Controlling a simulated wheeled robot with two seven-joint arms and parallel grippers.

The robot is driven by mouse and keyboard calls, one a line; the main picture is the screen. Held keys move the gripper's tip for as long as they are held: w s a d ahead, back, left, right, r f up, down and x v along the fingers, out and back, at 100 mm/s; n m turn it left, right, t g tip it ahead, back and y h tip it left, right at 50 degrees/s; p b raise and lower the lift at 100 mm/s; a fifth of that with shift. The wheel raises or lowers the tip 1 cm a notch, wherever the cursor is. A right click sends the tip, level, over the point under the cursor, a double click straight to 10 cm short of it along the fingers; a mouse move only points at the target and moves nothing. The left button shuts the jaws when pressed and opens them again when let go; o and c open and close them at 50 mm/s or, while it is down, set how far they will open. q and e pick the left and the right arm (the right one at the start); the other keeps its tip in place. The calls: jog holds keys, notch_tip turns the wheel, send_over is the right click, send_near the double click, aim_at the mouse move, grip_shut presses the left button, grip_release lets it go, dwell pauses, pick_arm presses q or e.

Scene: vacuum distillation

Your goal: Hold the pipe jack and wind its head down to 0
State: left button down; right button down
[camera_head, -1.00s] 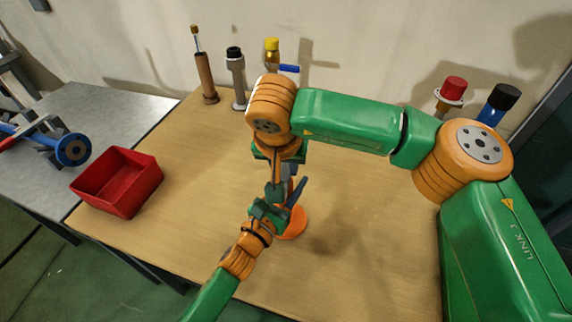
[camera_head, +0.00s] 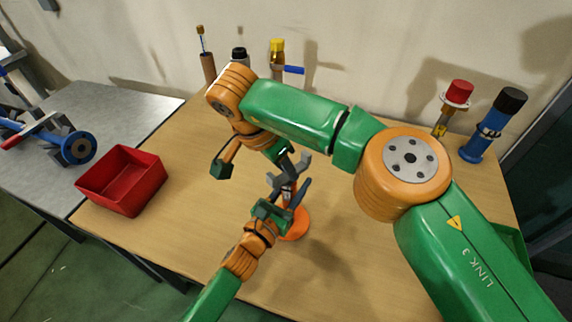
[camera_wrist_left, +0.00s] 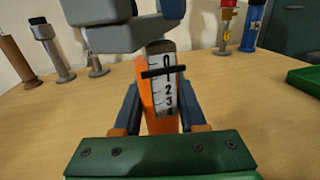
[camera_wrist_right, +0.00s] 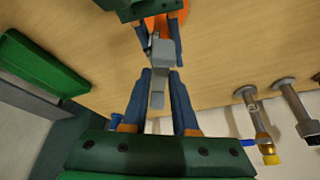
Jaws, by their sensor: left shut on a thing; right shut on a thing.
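The pipe jack stands upright on an orange round base (camera_head: 296,226) near the middle of the wooden table. Its grey head (camera_head: 300,168) is on top; the right wrist view shows a grey bar (camera_wrist_right: 158,92) reaching from it. My left gripper (camera_head: 284,203) is shut around the orange body, below the head. My right gripper (camera_wrist_right: 158,75) is shut on the grey bar; its fingers are partly hidden in the head view.
A red bin (camera_head: 108,195) stands at the left table edge. Several capped pipe pieces line the back, including a yellow-capped one (camera_head: 277,47), a red-capped one (camera_head: 458,94) and a blue one (camera_head: 487,130). A green tray (camera_wrist_right: 40,65) is at the right side. The front right is clear.

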jog(key=shift+r, duration=0.1)
dwell(0.5)
jog(key=c, duration=0.7)
grip_release()
jog(key=n, duration=0.2)
jog(key=n+t+y, duration=0.1)
jog(key=n, duration=0.1)
jog(key=n+y, duration=0.1)
jog(key=n, duration=0.1)
jog(key=shift+s+d+n, duration=0.2)
jog(key=shift+d+n, duration=0.1)
jog(key=shift+d, duration=0.1)
jog(key=n+y, duration=0.1)
jog(key=n, duration=0.1)
jog(key=n+y, duration=0.1)
jog(key=n, duration=0.2)
jog(key=shift+d+t, duration=0.2)
jog(key=shift+t, duration=0.1)
jog(key=shift+r+n+y, duration=0.15)
jog(key=shift+n+y, duration=0.35)
jog(key=shift+n, duration=0.6)
jog(key=v, duration=1.1)
jog(key=shift+s+r, duration=0.15)
jog(key=shift+r, duration=0.15)
